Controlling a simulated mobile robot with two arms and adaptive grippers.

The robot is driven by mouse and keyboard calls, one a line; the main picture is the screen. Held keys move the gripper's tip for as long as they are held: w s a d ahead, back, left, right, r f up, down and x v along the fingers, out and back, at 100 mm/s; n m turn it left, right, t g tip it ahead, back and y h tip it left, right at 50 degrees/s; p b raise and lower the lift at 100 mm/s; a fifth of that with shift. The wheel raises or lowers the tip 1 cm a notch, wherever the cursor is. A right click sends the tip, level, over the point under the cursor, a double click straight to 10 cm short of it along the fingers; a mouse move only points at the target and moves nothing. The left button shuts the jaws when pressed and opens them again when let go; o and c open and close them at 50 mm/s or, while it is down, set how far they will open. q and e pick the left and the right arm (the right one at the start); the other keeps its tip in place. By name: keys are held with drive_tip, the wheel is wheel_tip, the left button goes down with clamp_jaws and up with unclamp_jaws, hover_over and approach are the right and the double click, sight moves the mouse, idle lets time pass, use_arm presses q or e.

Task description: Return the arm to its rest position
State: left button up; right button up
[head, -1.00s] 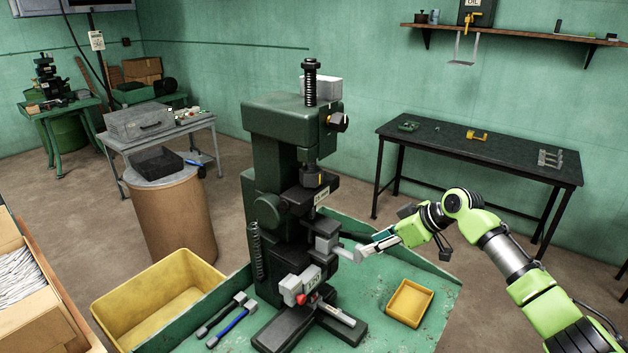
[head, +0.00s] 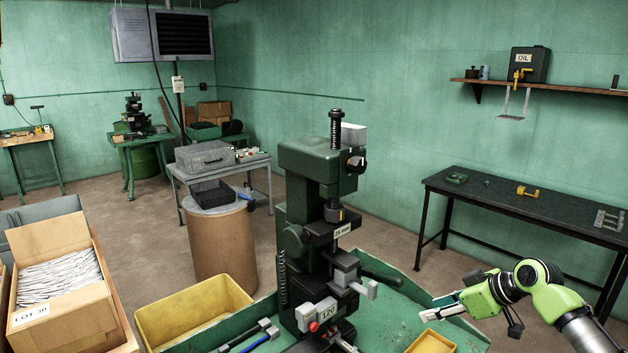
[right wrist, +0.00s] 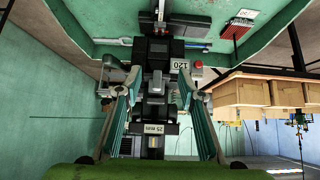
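My right arm (head: 555,300) comes in from the right side of the head view. Its gripper (head: 438,307) is to the right of the green press (head: 308,165), apart from it, above the green bench (head: 392,317). In the right wrist view the two fingers of this gripper (right wrist: 158,85) are spread with nothing between them. The press (right wrist: 155,100) shows upside down beyond them. The grey block and bar (head: 350,280) on the press front are clear of the gripper. My left gripper is in neither view.
A small yellow tray (head: 432,343) lies on the bench below the right gripper. A larger yellow bin (head: 190,312) and hammers (head: 255,337) are left of the press. A black table (head: 480,198) stands behind on the right. A carton (head: 62,290) is at far left.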

drive_tip(key=s+d+f+m+g+h+b, duration=0.1)
drive_tip(key=s+f+m+b, duration=0.3)
drive_tip(key=f, duration=1.1)
drive_tip(key=s+d+f+n+h+b, duration=0.15)
drive_tip(key=s+f, duration=0.45)
drive_tip(key=f, duration=0.9)
drive_tip(key=s+d+f+m+g+h+b, duration=0.1)
drive_tip(key=s+f+m+h+b, duration=0.3)
drive_tip(key=f, duration=1.2)
drive_tip(key=s+a+f+g+y+b, duration=0.1)
drive_tip(key=s+a+f+b, duration=0.1)
drive_tip(key=s+f, duration=1.65)
drive_tip(key=s+a+f+b, duration=0.1)
drive_tip(key=s+a+f, duration=0.1)
drive_tip(key=s, duration=0.7)
drive_tip(key=s+a+f+g+b, duration=0.1)
drive_tip(key=s+f, duration=0.3)
drive_tip(key=s, duration=0.6)
drive_tip(key=s+a+f+g+b, duration=0.1)
drive_tip(key=s+a+f, duration=0.2)
drive_tip(key=s, duration=0.6)
drive_tip(key=shift+s+a+n, duration=0.3)
drive_tip(key=shift+a+n, duration=0.05)
drive_tip(key=shift+a, duration=0.2)
